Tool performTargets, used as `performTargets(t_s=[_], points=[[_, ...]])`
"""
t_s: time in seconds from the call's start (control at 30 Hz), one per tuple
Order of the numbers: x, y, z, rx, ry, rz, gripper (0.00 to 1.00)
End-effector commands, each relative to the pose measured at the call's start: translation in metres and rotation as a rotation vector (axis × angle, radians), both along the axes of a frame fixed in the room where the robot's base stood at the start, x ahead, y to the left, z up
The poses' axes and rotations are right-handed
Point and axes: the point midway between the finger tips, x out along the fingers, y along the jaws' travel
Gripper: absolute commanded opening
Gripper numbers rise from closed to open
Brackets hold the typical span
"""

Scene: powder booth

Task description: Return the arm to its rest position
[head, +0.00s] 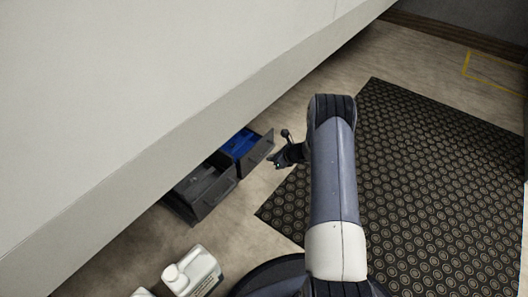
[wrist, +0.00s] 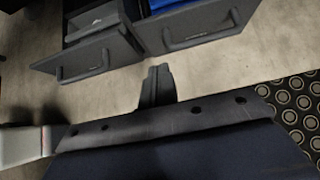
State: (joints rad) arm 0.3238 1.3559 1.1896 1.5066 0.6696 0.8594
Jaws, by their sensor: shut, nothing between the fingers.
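My arm (head: 333,180) reaches forward from the bottom of the head view, over the edge of the dark mat.
White jugs (head: 193,272) stand at lower left. A dark studded mat (head: 430,170) covers the right floor. A yellow floor line (head: 490,77) lies beyond.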

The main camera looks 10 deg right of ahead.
Motion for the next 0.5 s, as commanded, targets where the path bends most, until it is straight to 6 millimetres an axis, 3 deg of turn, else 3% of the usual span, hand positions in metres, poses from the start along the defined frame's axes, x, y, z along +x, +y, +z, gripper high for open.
performTargets(t_s=[0.5], points=[[0.0012,0.0013,-0.0039,-0.001,0.001,0.001,0.0]])
